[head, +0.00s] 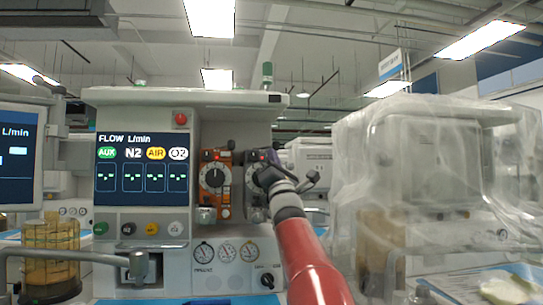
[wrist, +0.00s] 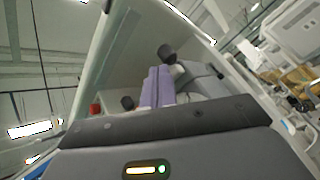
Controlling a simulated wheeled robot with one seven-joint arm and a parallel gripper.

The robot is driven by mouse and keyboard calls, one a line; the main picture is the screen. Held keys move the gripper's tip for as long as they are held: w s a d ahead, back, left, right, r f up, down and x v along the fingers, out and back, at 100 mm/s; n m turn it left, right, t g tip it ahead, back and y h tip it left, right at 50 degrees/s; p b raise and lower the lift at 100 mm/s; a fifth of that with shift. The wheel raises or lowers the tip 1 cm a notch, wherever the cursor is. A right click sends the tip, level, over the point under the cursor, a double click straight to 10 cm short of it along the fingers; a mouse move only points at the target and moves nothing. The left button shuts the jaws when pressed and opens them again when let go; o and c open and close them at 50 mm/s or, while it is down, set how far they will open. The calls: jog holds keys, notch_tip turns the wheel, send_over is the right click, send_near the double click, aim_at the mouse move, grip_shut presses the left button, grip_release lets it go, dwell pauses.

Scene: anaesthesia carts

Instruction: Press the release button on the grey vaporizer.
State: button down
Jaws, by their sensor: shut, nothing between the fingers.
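The grey vaporizer (head: 252,199) is on the front of the anaesthesia machine in the head view, just right of the orange vaporizer (head: 215,178). My gripper (head: 267,176) is in front of its upper right part and hides much of its face. The gripper looks closed and empty. I cannot tell whether it touches the vaporizer, and the release button cannot be made out. In the wrist view a purple block (wrist: 157,88) shows beyond the gripper's housing, with dark round parts beside it. I cannot tell whether it belongs to the grey vaporizer.
The flow display (head: 143,163) is left of the vaporizers. Below are gauges (head: 227,252) and a black knob (head: 267,281). A plastic-draped machine (head: 415,170) stands at the right. A metal bar arm (head: 140,265) is at the lower left.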

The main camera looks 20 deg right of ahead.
jog(key=shift+w+d+f, duration=0.1)
jog(key=shift+w+d, duration=0.05)
jog(key=shift+w, duration=0.55)
dwell(0.6)
jog(key=shift+s+a+b, duration=0.25)
jog(key=shift+s+b, duration=0.85)
jog(key=shift+b, duration=0.05)
jog(key=s+b, duration=0.2)
jog(key=s+a+b, duration=0.1)
jog(key=s+b, duration=0.1)
jog(key=shift+s+a+b, duration=0.2)
jog(key=shift+s+b, duration=0.15)
jog(key=shift+s, duration=0.05)
